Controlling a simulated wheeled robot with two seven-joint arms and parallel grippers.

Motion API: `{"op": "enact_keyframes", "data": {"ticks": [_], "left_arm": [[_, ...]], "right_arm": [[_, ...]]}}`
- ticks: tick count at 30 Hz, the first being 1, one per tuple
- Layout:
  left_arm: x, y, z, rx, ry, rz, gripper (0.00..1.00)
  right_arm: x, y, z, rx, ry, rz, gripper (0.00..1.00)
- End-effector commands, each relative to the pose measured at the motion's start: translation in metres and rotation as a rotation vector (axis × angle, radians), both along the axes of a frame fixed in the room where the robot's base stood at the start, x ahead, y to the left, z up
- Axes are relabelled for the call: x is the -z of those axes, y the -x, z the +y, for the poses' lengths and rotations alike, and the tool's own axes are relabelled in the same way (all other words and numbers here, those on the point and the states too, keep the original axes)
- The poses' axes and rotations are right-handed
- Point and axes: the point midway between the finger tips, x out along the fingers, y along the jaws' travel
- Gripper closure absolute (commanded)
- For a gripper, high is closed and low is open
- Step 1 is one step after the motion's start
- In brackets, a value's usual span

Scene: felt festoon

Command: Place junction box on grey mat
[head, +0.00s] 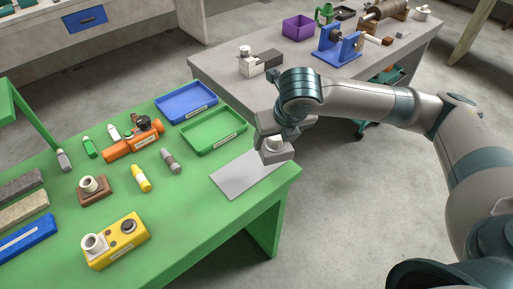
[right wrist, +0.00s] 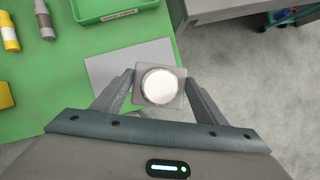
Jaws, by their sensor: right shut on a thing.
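The junction box (right wrist: 172,101), a light grey block with a round white top, is between the fingers of my right gripper (right wrist: 158,84). My right gripper is shut on it. In the head view the junction box (head: 277,154) shows under my right wrist, at the right end of the grey mat (head: 240,178). The mat lies flat near the right corner of the green table. In the right wrist view the box covers the lower right part of the mat (right wrist: 112,66). I cannot tell whether the box touches it. My left gripper is not in view.
A green tray (head: 214,131) and a blue tray (head: 186,102) lie behind the mat. The green table's edge (head: 289,172) is close on the right.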

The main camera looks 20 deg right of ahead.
Motion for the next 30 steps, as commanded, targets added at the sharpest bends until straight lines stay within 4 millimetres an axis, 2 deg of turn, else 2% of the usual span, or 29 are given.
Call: {"op": "enact_keyframes", "data": {"ticks": [6,11,23,30], "left_arm": [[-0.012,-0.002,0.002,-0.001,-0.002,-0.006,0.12],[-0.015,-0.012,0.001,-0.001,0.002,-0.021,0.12],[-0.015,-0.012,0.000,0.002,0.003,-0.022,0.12],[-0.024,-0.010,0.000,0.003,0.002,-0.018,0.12]], "right_arm": [[0.022,-0.029,0.026,0.000,0.000,0.002,0.60],[0.031,-0.040,0.035,0.001,0.000,0.000,0.60],[0.034,-0.041,0.036,0.000,0.001,0.000,0.60],[0.056,-0.040,0.036,0.001,0.002,0.002,0.60]]}}
